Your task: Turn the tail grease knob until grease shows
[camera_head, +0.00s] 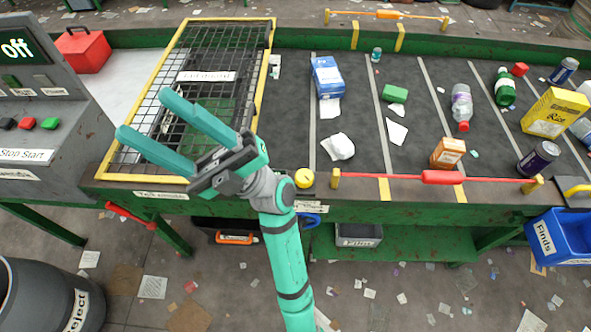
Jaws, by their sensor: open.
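A round yellow knob (304,178) sits on the green front rail of the belt, just right of my arm's wrist. It looks like the grease knob, but the small label (311,207) below it is too small to read. No grease can be made out around it. My gripper (143,114) is open and empty, its two teal fingers pointing up and left. In the picture it lies over the yellow-framed mesh guard (210,93), left of the knob and apart from it. I cannot tell its height above the guard.
A control panel (38,110) at the left reads "off". A red pull bar (400,177) runs along the front rail. The dark belt (440,75) carries boxes, cans, bottles and crumpled paper. A red handle (130,215) hangs below the guard; a reject bin (45,300) stands front left.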

